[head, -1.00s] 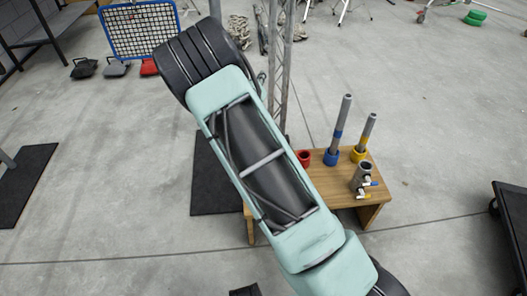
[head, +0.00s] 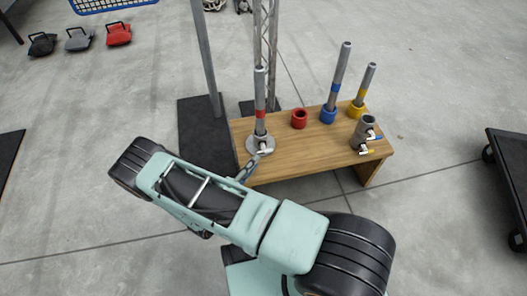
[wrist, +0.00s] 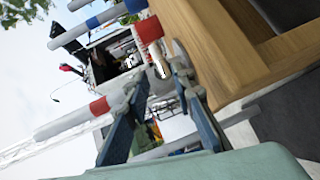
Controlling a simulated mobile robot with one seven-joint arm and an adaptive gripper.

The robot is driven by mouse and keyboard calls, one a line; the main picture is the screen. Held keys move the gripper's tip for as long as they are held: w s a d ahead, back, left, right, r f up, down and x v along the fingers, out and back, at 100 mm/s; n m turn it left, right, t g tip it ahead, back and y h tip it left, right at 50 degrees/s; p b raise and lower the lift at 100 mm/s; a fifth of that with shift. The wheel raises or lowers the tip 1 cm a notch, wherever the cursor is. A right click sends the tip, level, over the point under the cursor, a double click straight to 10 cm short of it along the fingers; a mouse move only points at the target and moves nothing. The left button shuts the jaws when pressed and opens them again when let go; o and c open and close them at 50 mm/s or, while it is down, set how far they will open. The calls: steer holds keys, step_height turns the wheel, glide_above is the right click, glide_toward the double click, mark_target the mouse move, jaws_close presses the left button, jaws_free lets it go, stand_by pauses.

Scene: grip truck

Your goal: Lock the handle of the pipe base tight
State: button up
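The pipe base (head: 252,143) is a round grey flange at the left end of the wooden table. A grey pipe with a red band (head: 260,95) stands upright in it; it also shows in the wrist view (wrist: 65,123). The small light-coloured handle (head: 265,149) is on the front side of the base. My gripper (head: 249,169) is low at the table's front left edge, close to the handle. In the wrist view my gripper (wrist: 160,80) has its two fingers apart, pointing toward the base. Whether a finger touches the handle cannot be told.
The wooden table (head: 295,160) also carries a red ring (head: 299,118), a pipe with a blue ring (head: 328,114), a pipe with a yellow ring (head: 356,109) and a grey fitting with small levers (head: 364,131). A metal truss stands behind. Floor in front is clear.

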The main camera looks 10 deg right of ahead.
mark_target(264, 150)
steer(key=b+x, duration=0.1)
steer(key=x, duration=0.7)
steer(key=shift+b, duration=0.35)
jaws_close()
